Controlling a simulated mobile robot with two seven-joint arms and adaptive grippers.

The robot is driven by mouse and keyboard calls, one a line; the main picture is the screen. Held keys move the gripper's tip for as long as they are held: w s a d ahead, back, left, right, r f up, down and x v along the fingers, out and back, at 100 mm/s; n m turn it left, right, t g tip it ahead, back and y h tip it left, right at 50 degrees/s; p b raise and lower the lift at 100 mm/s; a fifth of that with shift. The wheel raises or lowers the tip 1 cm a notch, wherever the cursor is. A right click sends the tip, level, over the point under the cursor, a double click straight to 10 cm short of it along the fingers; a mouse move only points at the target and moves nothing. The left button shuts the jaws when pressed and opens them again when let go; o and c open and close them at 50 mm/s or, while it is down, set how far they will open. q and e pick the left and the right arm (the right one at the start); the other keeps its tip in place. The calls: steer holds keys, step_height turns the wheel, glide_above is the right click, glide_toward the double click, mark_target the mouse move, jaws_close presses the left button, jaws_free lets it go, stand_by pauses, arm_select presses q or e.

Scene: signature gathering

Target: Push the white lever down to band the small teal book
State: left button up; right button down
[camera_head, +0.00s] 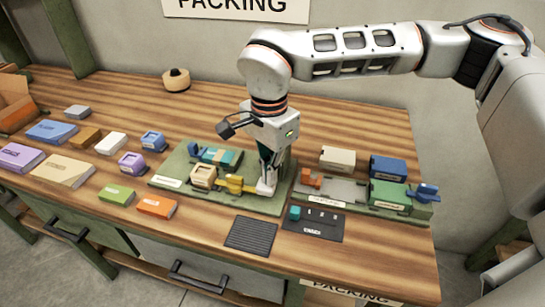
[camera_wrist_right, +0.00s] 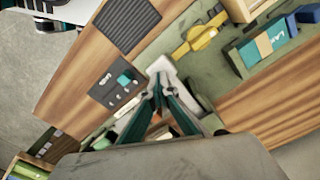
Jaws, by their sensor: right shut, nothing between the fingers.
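The white lever (camera_head: 265,188) stands at the right end of the green banding board (camera_head: 165,181), beside a yellow part (camera_head: 235,184). My right gripper (camera_head: 269,174) is shut and empty, pointing down at the lever from above. In the right wrist view its fingertips (camera_wrist_right: 161,88) are right at the lever (camera_wrist_right: 161,66); I cannot tell whether they touch. The small teal book (camera_head: 224,157) lies at the back of the board, with an orange-tan strip across it; it also shows in the right wrist view (camera_wrist_right: 276,33). My left gripper is not seen.
A tan block (camera_head: 203,176) sits on the board. To the right is a second fixture with an orange part (camera_head: 312,181) and a green block (camera_head: 389,194). A dark panel (camera_head: 322,229) and a ribbed pad (camera_head: 251,234) lie in front. Several books and boxes lie left.

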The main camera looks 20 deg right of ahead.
steer(key=shift+r+p, duration=1.05)
steer(key=shift+r, duration=0.65)
arm_select(q)
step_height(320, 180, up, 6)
steer(key=p, duration=0.3)
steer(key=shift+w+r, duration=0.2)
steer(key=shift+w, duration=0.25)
arm_select(e)
step_height(320, 180, up, 4)
steer(key=shift+r, duration=0.15)
